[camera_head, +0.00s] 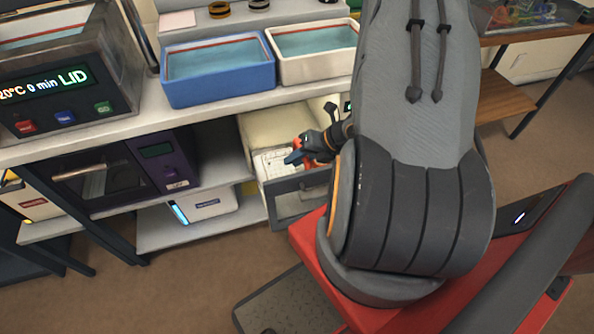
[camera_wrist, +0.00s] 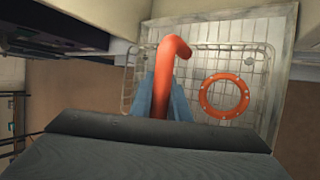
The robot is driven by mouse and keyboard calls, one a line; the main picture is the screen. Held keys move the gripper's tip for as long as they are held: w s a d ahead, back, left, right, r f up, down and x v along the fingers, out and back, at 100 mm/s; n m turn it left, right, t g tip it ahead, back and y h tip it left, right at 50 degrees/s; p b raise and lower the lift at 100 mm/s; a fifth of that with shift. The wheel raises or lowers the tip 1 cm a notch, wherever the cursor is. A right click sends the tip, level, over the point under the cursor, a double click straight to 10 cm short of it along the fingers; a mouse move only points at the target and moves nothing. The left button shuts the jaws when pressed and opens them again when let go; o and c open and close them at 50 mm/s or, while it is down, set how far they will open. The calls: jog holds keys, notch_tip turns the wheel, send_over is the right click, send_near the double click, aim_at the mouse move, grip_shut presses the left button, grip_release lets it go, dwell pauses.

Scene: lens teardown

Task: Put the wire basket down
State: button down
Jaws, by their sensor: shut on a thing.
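The wire basket (camera_wrist: 202,58) is a pale wire mesh tray with an orange bent handle (camera_wrist: 174,50). My gripper (camera_wrist: 166,88) is shut on this handle, with a blue finger on each side. In the head view my gripper (camera_head: 297,157) is inside the open drawer on the lower shelf, and the basket (camera_head: 268,162) shows as a pale mesh there. An orange ring (camera_wrist: 242,97) with small light dots lies in the basket. The basket is over the pale drawer floor (camera_wrist: 285,45); whether it touches the floor I cannot tell. My dark wrist hides the basket's near part.
The drawer's grey front (camera_head: 297,181) stands open below the bench. A blue tub (camera_head: 218,91) and a white tub (camera_head: 318,71) with teal contents stand on the bench above. A purple-fronted device (camera_head: 161,163) and a white box (camera_head: 203,207) are to the left.

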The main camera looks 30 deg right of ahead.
aim_at(296, 169)
jog(key=shift+f, duration=2.35)
jog(key=shift+f, duration=0.1)
jog(key=c, duration=1.7)
grip_release()
jog(key=v, duration=0.7)
jog(key=shift+s+d+r, duration=0.1)
jog(key=shift+r, duration=0.2)
